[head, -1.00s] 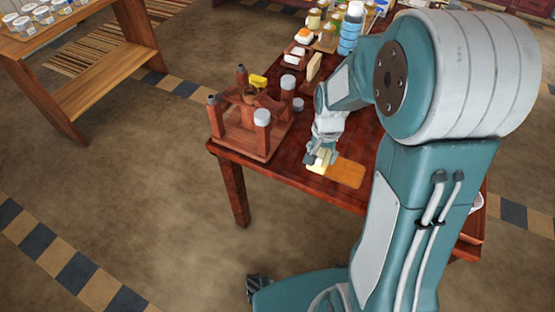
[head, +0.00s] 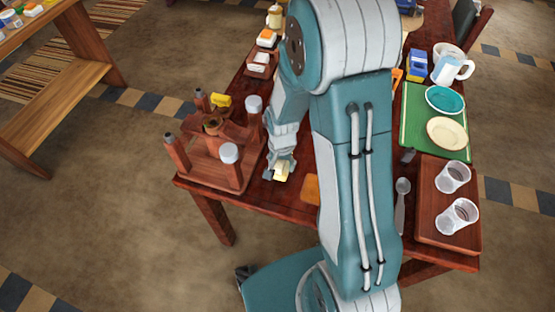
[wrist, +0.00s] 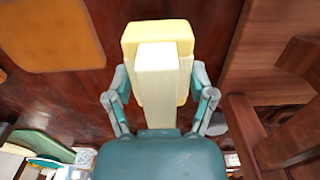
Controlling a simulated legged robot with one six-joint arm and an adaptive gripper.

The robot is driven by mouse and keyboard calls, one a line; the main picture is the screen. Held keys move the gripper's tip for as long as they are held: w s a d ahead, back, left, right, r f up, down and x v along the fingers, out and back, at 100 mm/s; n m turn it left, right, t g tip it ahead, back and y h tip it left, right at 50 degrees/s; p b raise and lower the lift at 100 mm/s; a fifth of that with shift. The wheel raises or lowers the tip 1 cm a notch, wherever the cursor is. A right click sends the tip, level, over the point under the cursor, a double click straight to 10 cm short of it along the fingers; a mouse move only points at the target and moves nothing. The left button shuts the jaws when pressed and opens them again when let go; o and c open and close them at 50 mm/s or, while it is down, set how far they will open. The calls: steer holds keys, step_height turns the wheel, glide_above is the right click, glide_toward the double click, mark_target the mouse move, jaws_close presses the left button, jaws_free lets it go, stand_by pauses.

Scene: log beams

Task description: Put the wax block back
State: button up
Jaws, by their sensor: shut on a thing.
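The wax block (head: 282,174) is pale yellow and sits in my gripper (head: 279,170) near the table's front edge. In the wrist view, the wax block (wrist: 183,48) lies between the two fingers of my gripper (wrist: 160,98), with a paler cream bar-shaped part (wrist: 156,85) in front of it. My gripper is shut on it. An orange-brown board (head: 311,189) lies just to the right, partly hidden by my arm; it also shows in the wrist view (wrist: 50,35). I cannot tell whether the block touches the table.
A wooden stand (head: 205,165) with upright posts and grey caps is close to the left of my gripper. To the right are a spoon (head: 401,205), a wooden tray (head: 440,232) with two clear cups, and a green board (head: 412,118) with dishes. My arm hides the table's middle.

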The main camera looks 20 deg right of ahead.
steer(key=f, duration=0.3)
steer(key=shift+w+a, duration=0.25)
steer(key=shift+w, duration=0.05)
steer(key=shift+a+f, duration=0.3)
steer(key=shift+d+f, duration=0.1)
steer(key=o, duration=0.9)
steer(key=shift+d, duration=0.1)
steer(key=shift+o, duration=0.2)
step_height(320, 180, up, 12)
steer(key=shift+r, duration=0.15)
steer(key=s+r+n+t, duration=0.2)
steer(key=s+r+n, duration=0.1)
steer(key=s+r, duration=0.4)
steer(key=s+r+n+t, duration=0.3)
steer(key=s+r, duration=0.4)
steer(key=r, duration=0.7)
steer(key=shift+s+r+n+t, duration=0.15)
steer(key=shift+n+t, duration=0.15)
steer(key=shift+n, duration=0.3)
